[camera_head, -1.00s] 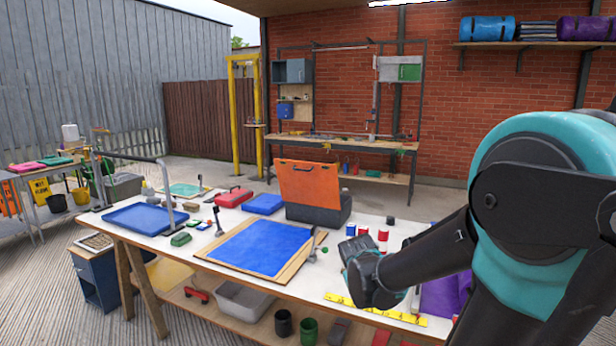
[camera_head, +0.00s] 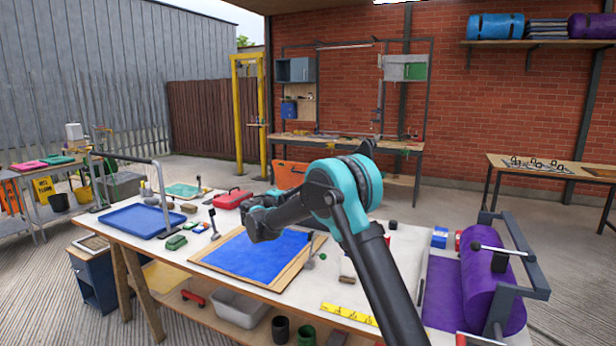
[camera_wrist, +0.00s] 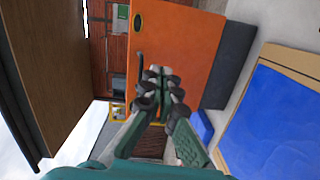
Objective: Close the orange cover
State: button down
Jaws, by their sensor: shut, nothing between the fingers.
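The orange cover (camera_head: 291,174) stands raised at the back of the white worktable in the head view, partly hidden behind my arm. In the wrist view, which is turned on its side, the orange cover (camera_wrist: 175,45) stands upright on its dark grey box (camera_wrist: 232,62), with a dark oval mark near one edge. My gripper (camera_wrist: 159,78) is shut and empty. In the head view my arm reaches left over the blue mat, and the fingertips are not clear.
A blue mat on a wooden board (camera_head: 224,273) lies in front of the box. A red case (camera_head: 232,199) and a blue tray (camera_head: 136,221) are to the left. A purple roll (camera_head: 488,285) in a frame stands at the right.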

jog(key=w+a+n+t, duration=0.2)
jog(key=a, duration=0.4)
jog(key=r+x, duration=0.1)
jog(key=x, duration=1.2)
jog(key=shift+w+a+y, duration=0.2)
jog(key=shift+w+y, duration=0.1)
jog(key=shift+w, duration=0.15)
